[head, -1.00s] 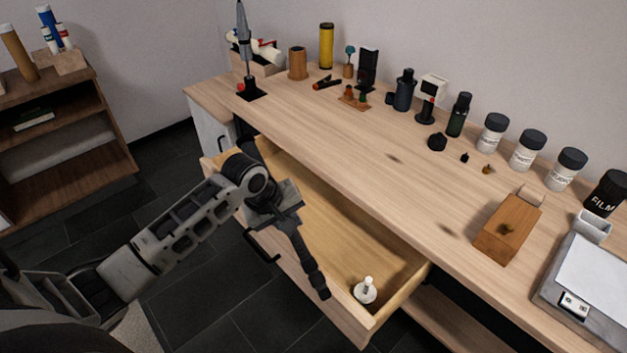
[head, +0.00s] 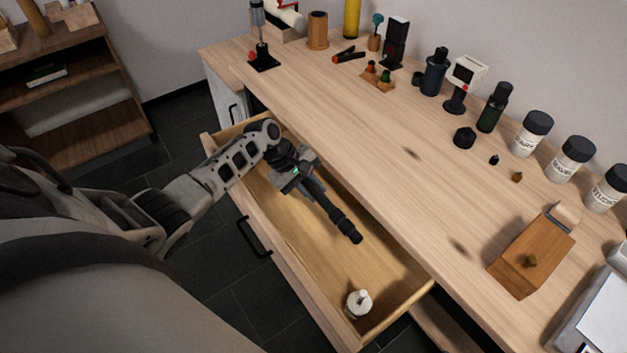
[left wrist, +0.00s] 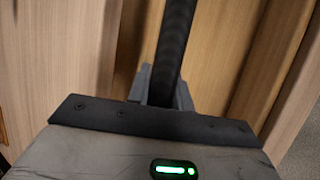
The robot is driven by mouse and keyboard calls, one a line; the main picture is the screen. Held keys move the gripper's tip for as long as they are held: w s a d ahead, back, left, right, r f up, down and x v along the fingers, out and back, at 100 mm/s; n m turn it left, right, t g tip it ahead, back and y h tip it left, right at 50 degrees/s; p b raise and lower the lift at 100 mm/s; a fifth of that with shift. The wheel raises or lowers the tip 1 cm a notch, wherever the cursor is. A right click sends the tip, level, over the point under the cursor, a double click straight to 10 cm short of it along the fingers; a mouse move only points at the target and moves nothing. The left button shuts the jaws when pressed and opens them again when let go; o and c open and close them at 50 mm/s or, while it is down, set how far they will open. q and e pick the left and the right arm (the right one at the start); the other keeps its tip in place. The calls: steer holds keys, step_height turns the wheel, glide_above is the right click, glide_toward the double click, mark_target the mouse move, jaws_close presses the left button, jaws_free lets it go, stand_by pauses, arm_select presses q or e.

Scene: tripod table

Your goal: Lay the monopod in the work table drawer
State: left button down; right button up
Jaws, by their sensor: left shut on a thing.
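The monopod (head: 334,214) is a dark, slim rod with a thicker black end. My left gripper (head: 300,180) is shut on it and holds it over the open work table drawer (head: 390,275). The rod points down and to the right, roughly along the drawer's length, with its far end close to the tabletop edge. Whether it touches the drawer floor I cannot tell. In the left wrist view the black rod (left wrist: 175,45) stands between the fingers (left wrist: 160,88), with wood behind it. My right gripper is not in view.
A small white object (head: 358,304) stands in the drawer's near right corner. The drawer floor between it and the monopod is bare. The work table (head: 350,130) carries bottles, jars and a wooden box (head: 530,260). A shelf (head: 75,85) stands at the left.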

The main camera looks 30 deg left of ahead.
arm_select(q)
step_height(320, 180, down, 6)
steer(key=b, duration=0.5)
steer(key=shift+f, duration=0.25)
steer(key=shift+f+b, duration=0.8)
steer(key=shift+b, duration=0.2)
steer(key=shift+f+b, duration=0.8)
steer(key=shift+b, duration=0.05)
steer(key=shift+f, duration=0.15)
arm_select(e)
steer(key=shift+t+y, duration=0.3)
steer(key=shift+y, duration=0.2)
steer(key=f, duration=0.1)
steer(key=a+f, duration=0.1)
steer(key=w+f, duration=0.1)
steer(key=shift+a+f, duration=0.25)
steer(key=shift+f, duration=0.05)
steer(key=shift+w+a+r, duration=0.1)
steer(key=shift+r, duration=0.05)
